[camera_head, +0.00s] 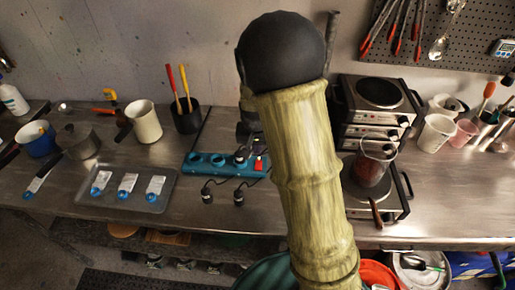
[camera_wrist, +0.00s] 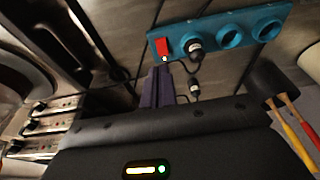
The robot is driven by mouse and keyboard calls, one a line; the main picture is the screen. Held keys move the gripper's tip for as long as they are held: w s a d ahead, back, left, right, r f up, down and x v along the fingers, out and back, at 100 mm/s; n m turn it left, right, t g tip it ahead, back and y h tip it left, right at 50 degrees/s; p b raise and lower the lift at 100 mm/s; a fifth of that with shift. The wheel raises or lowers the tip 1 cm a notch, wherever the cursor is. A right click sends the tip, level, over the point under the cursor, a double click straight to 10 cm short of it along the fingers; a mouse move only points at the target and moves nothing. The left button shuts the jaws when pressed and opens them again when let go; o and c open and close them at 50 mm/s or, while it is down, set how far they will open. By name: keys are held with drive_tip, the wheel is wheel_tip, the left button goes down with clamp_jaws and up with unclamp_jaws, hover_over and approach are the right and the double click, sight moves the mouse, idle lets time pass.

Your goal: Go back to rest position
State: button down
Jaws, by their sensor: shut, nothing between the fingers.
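My gripper (camera_wrist: 160,72) shows in the wrist view as two dark fingers pressed together, shut with nothing between them. Its tips appear just below the red switch (camera_wrist: 162,47) on the teal power strip (camera_wrist: 270,28); I cannot tell whether they touch. In the head view my bamboo-textured arm hides most of the gripper. The power strip (camera_head: 192,168) lies on the steel bench, with its red switch (camera_head: 259,164) at the right end. A dark plug (camera_wrist: 195,47) sits at the strip in the wrist view.
Two loose black plugs lie before the strip. Left are a tray (camera_head: 120,198) with labelled packets, a cream pitcher (camera_head: 144,122) and a dark tool holder (camera_head: 186,122). Right are stacked hot plates (camera_head: 376,92) and a beaker (camera_head: 371,165) of red liquid on a front burner.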

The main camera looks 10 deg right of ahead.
idle(0.3)
drive_tip(key=s+r+n, duration=0.1)
drive_tip(key=s+r, duration=0.1)
drive_tip(key=s, duration=0.6)
drive_tip(key=s+d+r+n, duration=0.1)
drive_tip(key=s+r+n, duration=0.1)
drive_tip(key=s, duration=0.7)
drive_tip(key=shift+d+r+n+y, duration=0.2)
drive_tip(key=shift+r+n+y, duration=0.15)
drive_tip(key=shift+r, duration=0.45)
